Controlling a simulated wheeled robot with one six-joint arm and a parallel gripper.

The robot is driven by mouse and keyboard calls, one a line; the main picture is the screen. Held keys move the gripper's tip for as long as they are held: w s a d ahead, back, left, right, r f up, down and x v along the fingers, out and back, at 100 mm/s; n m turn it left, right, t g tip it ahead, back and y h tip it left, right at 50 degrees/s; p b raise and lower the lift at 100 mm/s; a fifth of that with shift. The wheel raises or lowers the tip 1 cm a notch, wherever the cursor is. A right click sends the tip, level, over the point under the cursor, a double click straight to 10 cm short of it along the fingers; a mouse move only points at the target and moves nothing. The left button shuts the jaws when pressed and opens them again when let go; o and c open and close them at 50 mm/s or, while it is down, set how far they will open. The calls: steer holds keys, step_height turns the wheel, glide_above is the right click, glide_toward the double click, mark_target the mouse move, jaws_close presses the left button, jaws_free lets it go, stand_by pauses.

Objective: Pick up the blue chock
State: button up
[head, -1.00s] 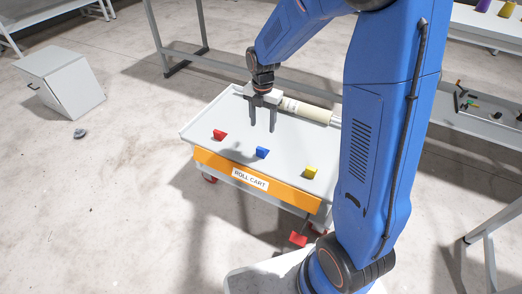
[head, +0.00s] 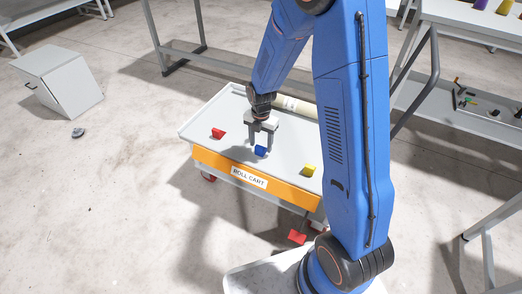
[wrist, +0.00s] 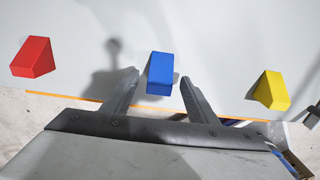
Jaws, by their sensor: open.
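The blue chock (head: 261,151) lies on the grey top of the roll cart (head: 225,118), between a red chock (head: 218,133) and a yellow chock (head: 310,170). My gripper (head: 263,146) is open, with its fingers pointing down at the blue chock. In the wrist view the blue chock (wrist: 160,73) shows just beyond and between the two spread fingertips (wrist: 159,76), with space on both sides. I cannot tell how high the fingertips are above the cart top. The red chock (wrist: 33,57) is to the left and the yellow chock (wrist: 270,90) to the right.
A cream roll (head: 296,107) lies along the back of the cart, partly behind my arm. The cart has an orange front edge (head: 212,162) and a red pedal (head: 297,237) below. A grey box (head: 58,85) stands on the floor at left.

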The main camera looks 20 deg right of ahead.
steer(key=shift+f, duration=0.95)
steer(key=c, duration=1.2)
steer(key=shift+o, duration=0.2)
